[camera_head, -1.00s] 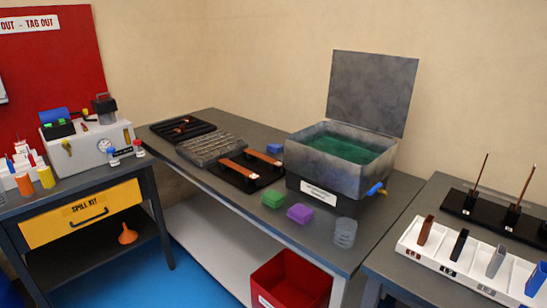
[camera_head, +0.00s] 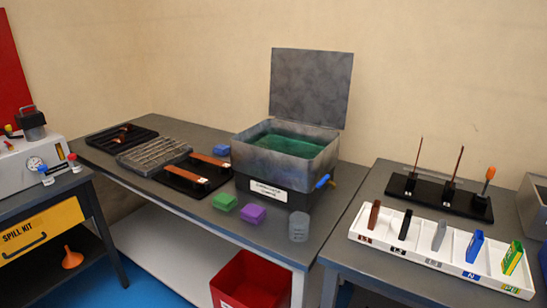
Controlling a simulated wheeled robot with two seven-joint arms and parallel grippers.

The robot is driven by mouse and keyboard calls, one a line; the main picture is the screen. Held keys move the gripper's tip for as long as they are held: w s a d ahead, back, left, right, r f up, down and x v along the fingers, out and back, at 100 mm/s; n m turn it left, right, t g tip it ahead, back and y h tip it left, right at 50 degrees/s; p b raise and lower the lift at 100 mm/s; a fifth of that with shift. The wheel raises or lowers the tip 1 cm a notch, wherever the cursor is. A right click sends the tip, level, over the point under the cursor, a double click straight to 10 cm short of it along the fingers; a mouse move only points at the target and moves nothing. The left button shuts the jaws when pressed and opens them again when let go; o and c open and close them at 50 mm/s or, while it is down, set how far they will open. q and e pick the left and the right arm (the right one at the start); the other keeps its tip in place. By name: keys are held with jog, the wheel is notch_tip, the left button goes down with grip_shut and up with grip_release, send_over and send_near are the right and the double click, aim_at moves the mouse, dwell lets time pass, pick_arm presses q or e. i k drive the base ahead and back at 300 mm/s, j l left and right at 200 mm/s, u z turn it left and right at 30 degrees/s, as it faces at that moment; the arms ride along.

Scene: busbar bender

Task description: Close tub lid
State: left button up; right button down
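The tub (camera_head: 285,157) is a grey metal box on a black base at the right end of the middle bench. Green liquid (camera_head: 287,144) shows inside it. Its grey lid (camera_head: 310,87) stands upright along the tub's back edge, near the wall, so the tub is open. A blue-handled valve (camera_head: 322,181) sticks out from the tub's right side. A white label is on the front of the base. Neither of my grippers shows in the head view.
Green (camera_head: 225,201) and purple (camera_head: 252,214) blocks and a clear cylinder (camera_head: 299,227) stand before the tub. Copper bars on black holders (camera_head: 187,180) lie to its left. A white slotted tray (camera_head: 432,244) and black rod stand (camera_head: 436,194) are on the right bench.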

aim_at(309, 87)
jog(key=i+j, duration=0.35)
jog(key=j, duration=0.15)
jog(key=i+j, duration=0.4)
jog(key=i+j+z, duration=0.1)
jog(key=i+j, duration=0.25)
jog(key=j, duration=0.2)
jog(key=i+j, duration=0.35)
jog(key=j, duration=0.15)
